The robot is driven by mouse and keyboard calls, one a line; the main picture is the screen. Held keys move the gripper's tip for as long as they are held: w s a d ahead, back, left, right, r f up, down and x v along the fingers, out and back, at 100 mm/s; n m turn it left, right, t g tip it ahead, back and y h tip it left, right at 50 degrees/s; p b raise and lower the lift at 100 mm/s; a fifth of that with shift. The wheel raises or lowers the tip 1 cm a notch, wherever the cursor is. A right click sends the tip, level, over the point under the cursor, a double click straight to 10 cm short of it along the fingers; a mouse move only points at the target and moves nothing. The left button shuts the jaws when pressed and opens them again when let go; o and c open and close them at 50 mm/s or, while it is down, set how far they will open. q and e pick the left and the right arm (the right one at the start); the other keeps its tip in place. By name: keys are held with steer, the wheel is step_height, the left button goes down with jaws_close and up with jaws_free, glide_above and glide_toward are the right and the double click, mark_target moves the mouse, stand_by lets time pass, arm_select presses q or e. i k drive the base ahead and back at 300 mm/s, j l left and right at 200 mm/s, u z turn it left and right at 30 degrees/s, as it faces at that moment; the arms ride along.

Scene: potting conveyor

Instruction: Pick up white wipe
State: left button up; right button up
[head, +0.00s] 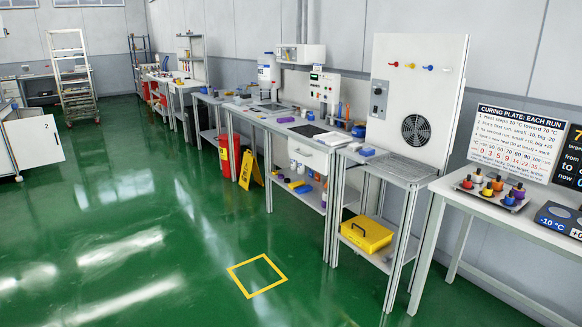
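I cannot clearly make out a white wipe in the head view. Small pale items lie among the tools on the long bench (232,107) along the wall, but they are too small to tell apart. A small white patch (354,147) shows beside a blue block (367,152) at the bench's near end; I cannot tell what it is. Neither of my grippers is in view.
A yellow case (367,234) sits on a low shelf. A red bin (225,157) and a yellow floor sign (251,168) stand by the bench. A curing-plate table (453,192) is at right. A yellow square (257,275) marks the open green floor.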

mark_target(355, 147)
steer(key=i, duration=1.6)
steer(key=i+j+z, duration=0.2)
steer(key=i+z, duration=0.25)
steer(key=i, duration=0.15)
steer(key=i+j+z, duration=0.45)
steer(key=i, duration=0.15)
steer(key=i+j+z, duration=0.95)
steer(key=j, duration=0.4)
steer(key=k+l, duration=0.05)
steer(key=k, duration=0.05)
